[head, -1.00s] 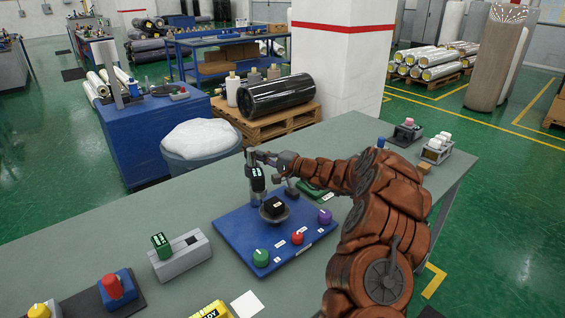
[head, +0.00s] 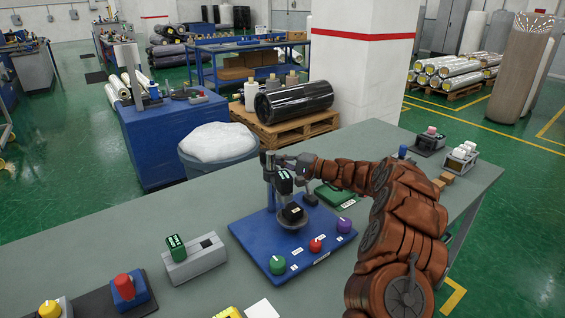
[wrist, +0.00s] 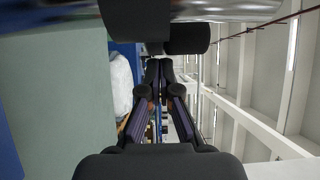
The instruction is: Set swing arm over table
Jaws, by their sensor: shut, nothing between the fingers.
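A blue base plate (head: 255,238) on the grey bench carries a post (head: 268,190) at its back left. The swing arm's dark head (head: 284,183), with a lit green display, hangs beside the post. The small round table (head: 291,223) holds a black block (head: 293,212). The head appears above the table and slightly left of its middle. My gripper (head: 281,160) is shut and empty, just behind the head at the swing arm; contact is unclear. In the wrist view my fingers (wrist: 160,70) lie together below a dark cylinder (wrist: 186,39) and a shiny metal part.
Green (head: 277,264), red (head: 316,245) and purple (head: 344,226) knobs line the plate's front. A grey box with a green-topped switch (head: 194,260) stands left. A green item (head: 335,195) lies behind the plate. A white-filled tub (head: 217,150) stands beyond the bench.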

